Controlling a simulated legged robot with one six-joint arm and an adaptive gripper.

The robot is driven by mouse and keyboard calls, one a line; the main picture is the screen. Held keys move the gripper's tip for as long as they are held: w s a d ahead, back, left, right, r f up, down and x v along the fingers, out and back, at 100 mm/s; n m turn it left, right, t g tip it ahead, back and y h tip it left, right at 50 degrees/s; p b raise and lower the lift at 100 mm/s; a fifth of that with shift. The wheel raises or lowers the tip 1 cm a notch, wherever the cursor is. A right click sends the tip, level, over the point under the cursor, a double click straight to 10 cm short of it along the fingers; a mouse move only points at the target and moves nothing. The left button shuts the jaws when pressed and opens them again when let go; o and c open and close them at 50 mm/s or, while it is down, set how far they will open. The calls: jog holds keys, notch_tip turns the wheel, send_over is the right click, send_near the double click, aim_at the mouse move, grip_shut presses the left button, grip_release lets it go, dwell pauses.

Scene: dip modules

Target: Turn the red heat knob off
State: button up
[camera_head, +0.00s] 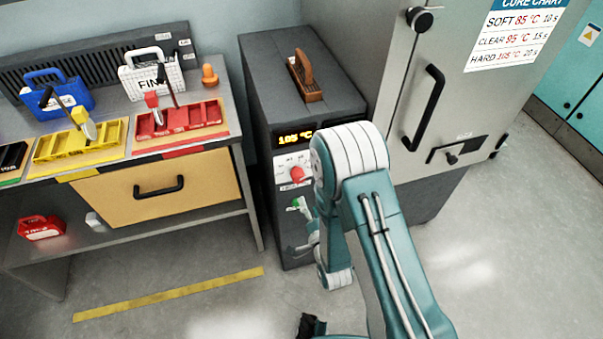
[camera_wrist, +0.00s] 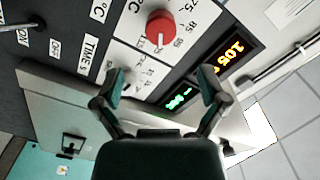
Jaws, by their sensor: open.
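The red heat knob (camera_head: 297,174) is on the white front panel of the dark unit, below an amber display (camera_head: 296,140) that reads about 105 °C. In the wrist view the red knob (camera_wrist: 160,28) is round with a white pointer mark, among printed temperature numbers. My gripper (camera_wrist: 162,80) is open and empty. Its two teal-tipped fingers are spread apart, and the knob lies beyond the tips, between them in the picture, apart from both.
A wooden-handled block (camera_head: 306,80) sits on top of the unit. A grey cabinet with a black handle (camera_head: 430,105) stands close on the right. The bench on the left holds yellow (camera_head: 80,145) and red (camera_head: 180,119) trays. The floor in front is mostly clear.

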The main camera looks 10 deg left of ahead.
aim_at(301, 180)
jog(key=x, duration=1)
jog(key=shift+w, duration=0.2)
jog(key=shift+d+r, duration=0.1)
jog(key=shift+d, duration=0.05)
jog(key=shift+c, duration=0.9)
jog(key=c, duration=1)
